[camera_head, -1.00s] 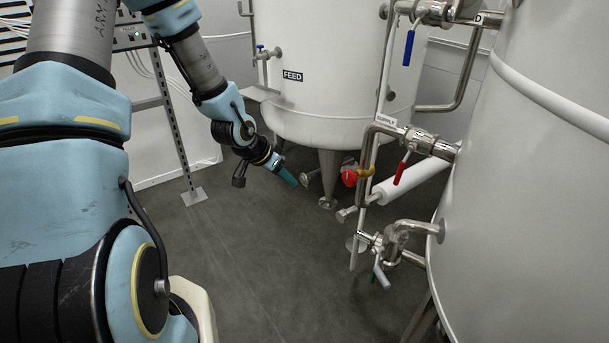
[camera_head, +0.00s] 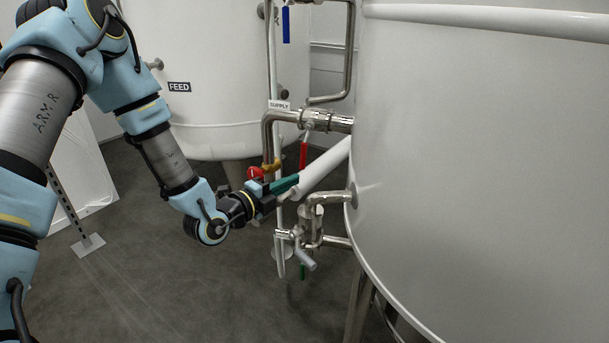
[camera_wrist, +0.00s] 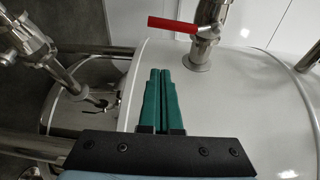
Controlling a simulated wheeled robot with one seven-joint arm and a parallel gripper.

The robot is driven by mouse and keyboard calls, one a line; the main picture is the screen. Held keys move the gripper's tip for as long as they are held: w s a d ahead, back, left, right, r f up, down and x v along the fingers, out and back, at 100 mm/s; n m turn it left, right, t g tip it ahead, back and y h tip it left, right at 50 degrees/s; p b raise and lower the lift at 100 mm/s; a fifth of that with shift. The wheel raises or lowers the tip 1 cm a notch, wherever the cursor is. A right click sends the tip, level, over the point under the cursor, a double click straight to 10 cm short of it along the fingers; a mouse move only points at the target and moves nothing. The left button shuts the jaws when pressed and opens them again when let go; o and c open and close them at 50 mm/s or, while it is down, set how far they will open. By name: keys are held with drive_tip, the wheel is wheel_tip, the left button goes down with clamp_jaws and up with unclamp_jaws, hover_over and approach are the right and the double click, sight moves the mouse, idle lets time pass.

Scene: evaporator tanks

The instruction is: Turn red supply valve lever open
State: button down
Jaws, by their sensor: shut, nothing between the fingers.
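The red supply valve lever (camera_head: 303,154) hangs down from its steel valve under the SUPPLY label (camera_head: 279,105) in the head view. In the wrist view the red lever (camera_wrist: 172,24) lies across the top, beyond the fingertips, joined to its valve at its right end. My gripper (camera_head: 296,181) is just below and left of the lever in the head view. Its green fingers (camera_wrist: 160,72) are together and empty in the wrist view, with a visible gap between them and the lever. Whether they touch anything is not shown in the head view.
The large white tank (camera_head: 470,150) fills the right. A white cylinder (camera_head: 325,167) runs just beside my fingertips. A red knob (camera_head: 255,173) and the lower steel valve (camera_head: 311,226) are close by. A FEED tank (camera_head: 205,110) stands behind.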

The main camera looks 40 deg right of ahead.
sight(305, 147)
drive_tip(key=w+d+p, duration=0.2)
drive_tip(key=w+d, duration=0.2)
drive_tip(key=d, duration=0.4)
drive_tip(key=shift+d+r+m+p, duration=0.15)
drive_tip(key=shift+d+m+p, duration=0.15)
drive_tip(key=shift+m+p, duration=0.1)
